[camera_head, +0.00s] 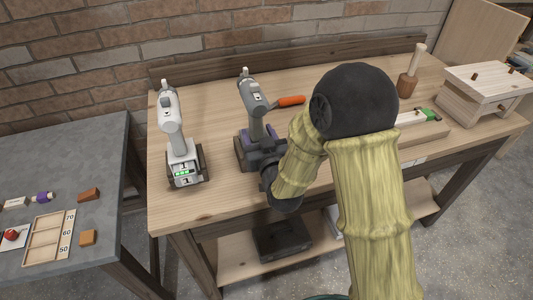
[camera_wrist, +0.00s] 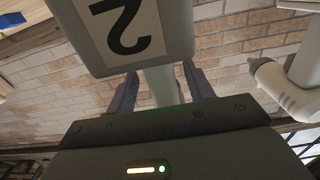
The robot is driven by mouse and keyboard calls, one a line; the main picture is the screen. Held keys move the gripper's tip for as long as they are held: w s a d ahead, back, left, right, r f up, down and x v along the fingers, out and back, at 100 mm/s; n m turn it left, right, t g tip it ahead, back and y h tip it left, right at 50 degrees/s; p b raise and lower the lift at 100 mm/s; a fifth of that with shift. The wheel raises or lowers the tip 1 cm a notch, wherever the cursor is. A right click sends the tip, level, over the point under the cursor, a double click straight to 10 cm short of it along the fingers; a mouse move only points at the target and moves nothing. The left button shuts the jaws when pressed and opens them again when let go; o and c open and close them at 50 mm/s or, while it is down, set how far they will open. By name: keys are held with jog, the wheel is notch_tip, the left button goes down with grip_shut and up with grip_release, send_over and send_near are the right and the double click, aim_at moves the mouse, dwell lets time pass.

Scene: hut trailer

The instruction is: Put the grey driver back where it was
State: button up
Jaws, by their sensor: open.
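The grey driver (camera_head: 253,97) stands upright on a dark base (camera_head: 241,153) on the wooden bench. In the wrist view the driver's body with a "2" label (camera_wrist: 130,30) fills the top middle. My gripper (camera_head: 262,146) is at its handle, low down near the base. In the wrist view my gripper (camera_wrist: 161,88) is open, with one finger on each side of the grey handle. I cannot tell whether either finger touches it. A whiter driver (camera_head: 172,110) stands to the left in a dark dock with green lights; it also shows at the right of the wrist view (camera_wrist: 285,85).
An orange-handled tool (camera_head: 291,101) lies just behind my arm. A grey table (camera_head: 60,160) with small blocks and a wooden tray is at the left. The bench between the drivers is clear.

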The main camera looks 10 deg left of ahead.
jog(key=b+v, duration=0.2)
jog(key=v, duration=0.1)
jog(key=b+v, duration=0.1)
jog(key=v, duration=0.2)
jog(key=shift+f+b, duration=0.2)
jog(key=shift+b, duration=0.2)
jog(key=shift+b, duration=0.45)
jog(key=b, duration=0.2)
jog(key=shift+s+d+b, duration=0.15)
jog(key=shift+s+b, duration=0.1)
jog(key=shift+b, duration=0.1)
jog(key=shift+s+b, duration=0.1)
jog(key=shift+b, duration=0.3)
jog(key=b+v, duration=0.2)
jog(key=b, duration=0.2)
jog(key=shift+r, duration=0.2)
